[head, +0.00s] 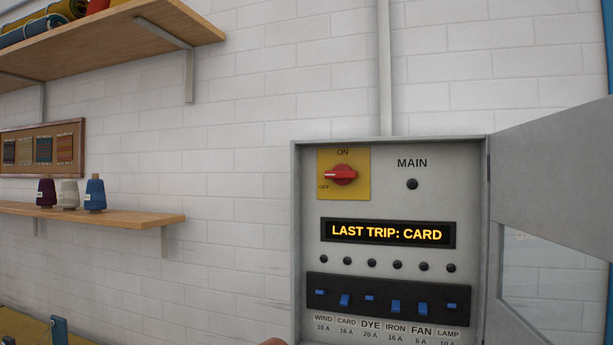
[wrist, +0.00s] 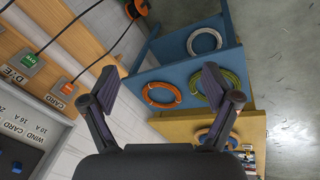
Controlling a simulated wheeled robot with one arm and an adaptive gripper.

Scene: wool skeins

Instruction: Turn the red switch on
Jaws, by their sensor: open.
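The red switch (head: 341,175) is a rotary handle on a yellow plate (head: 361,190) at the upper left of an open grey panel box (head: 298,240). Its handle lies level, with its pale-marked end to the left near OFF; ON is printed above it. My gripper (wrist: 159,78) shows in the wrist view, open and empty, with its two fingers wide apart. The red switch is not in the wrist view; only a corner of the panel (wrist: 35,112) with WIND and CARD labels shows at the left. My gripper is not clearly visible in the head view.
The panel door (head: 545,165) stands open to the right. A display (head: 387,233) reads LAST TRIP: CARD, above dark lamps and a row of blue breakers (head: 396,306). Shelves (head: 120,217) with cones of yarn are left. The wrist view shows a blue shelf (wrist: 180,68) with coils.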

